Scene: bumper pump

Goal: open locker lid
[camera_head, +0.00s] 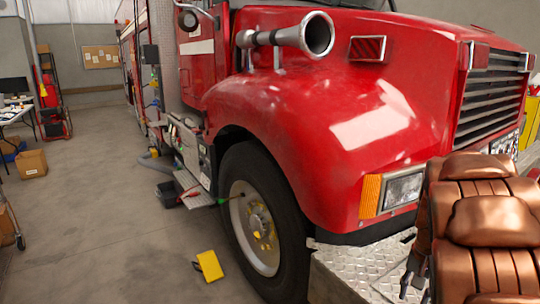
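The silver diamond-plate surface (365,268) of the front bumper lies at the lower right, below the red truck's headlight. I cannot make out a separate locker lid, hinge or handle on it. A large copper-brown ribbed form covers the right part of the bumper area and hides what is behind it. A small dark jointed piece shows at its left edge, over the plate. I cannot clearly make out my gripper in this view.
The red fire truck (310,130) fills the middle and right. Its front wheel (258,225) stands on the concrete floor, with a yellow wheel chock (209,266) beside it. A cardboard box (31,163) and a desk stand at the left. The floor at lower left is mostly clear.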

